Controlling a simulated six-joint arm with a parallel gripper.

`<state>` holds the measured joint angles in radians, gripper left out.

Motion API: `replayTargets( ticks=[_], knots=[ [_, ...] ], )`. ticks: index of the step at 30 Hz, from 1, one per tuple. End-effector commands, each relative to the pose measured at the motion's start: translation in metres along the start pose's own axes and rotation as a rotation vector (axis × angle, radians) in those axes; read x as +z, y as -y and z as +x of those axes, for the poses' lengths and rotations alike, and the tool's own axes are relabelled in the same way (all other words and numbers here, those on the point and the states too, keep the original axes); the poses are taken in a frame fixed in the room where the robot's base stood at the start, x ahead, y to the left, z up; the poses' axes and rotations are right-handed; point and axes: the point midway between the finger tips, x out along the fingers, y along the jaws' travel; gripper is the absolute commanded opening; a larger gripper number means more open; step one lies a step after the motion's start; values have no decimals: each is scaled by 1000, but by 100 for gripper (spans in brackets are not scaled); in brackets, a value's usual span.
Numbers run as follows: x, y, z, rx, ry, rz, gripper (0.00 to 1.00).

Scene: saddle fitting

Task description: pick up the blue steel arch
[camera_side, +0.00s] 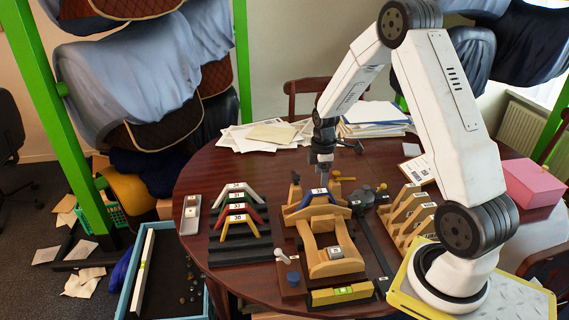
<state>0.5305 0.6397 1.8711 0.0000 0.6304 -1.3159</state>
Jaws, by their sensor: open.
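The blue steel arch (319,193) appears to sit at the top of the wooden saddle fixture (322,222) in the middle of the table, with a small white number label on its crown. My gripper (321,170) points down just above that label, open. It looks empty, and a small gap seems to lie between its fingertips and the arch. The fingers are small and dark here, so their exact spacing around the arch is hard to see.
A black rack (240,250) with several coloured, numbered arches stands left of the fixture. Wooden numbered arches (408,215) stand on the right. A grey tray (191,214), papers (265,134) and a pink box (533,187) lie around the round table.

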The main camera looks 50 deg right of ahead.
Motion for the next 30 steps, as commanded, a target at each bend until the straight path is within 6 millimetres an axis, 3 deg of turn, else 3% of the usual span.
replayTargets(
  ticks=[15, 30],
  knots=[
    [-2, 2, 47, -1, 0, 0, 76],
    [-2, 1, 49, 0, 0, 0, 76]
  ],
)
